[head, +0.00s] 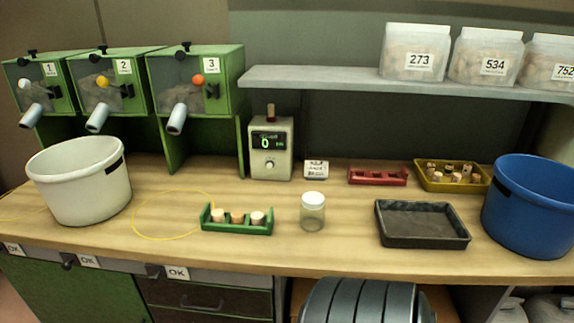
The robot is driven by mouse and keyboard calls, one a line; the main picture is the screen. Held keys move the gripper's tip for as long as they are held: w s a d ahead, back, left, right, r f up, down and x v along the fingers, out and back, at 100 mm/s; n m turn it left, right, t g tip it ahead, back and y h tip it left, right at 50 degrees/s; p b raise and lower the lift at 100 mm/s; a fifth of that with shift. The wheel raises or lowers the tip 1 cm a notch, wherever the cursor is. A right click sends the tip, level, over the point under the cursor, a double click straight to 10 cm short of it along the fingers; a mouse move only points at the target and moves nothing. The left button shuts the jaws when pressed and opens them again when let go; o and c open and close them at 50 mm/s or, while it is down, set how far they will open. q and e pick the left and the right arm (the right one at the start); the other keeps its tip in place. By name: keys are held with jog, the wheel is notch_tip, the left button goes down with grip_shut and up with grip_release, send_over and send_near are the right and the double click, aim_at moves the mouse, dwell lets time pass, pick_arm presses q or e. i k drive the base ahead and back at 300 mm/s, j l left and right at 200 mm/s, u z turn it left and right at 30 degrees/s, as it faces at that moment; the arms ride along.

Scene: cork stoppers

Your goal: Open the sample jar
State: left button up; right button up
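The sample jar (312,216) stands upright on the wooden workbench, a little right of the middle. It is clear glass with a white lid (313,198) on top. The jar looks empty, though its inside is too small to be sure. Neither of my grippers shows in the head view.
A green rack (237,227) with three corks stands left of the jar, and a black tray (421,240) lies right. Behind are a meter (270,149), a small sign (316,169) and a red rack (378,176). A white bucket (80,184) and blue bucket (533,213) flank the bench (340,258).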

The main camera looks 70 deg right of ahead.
aim_at(311, 220)
jog(key=z, duration=1.8)
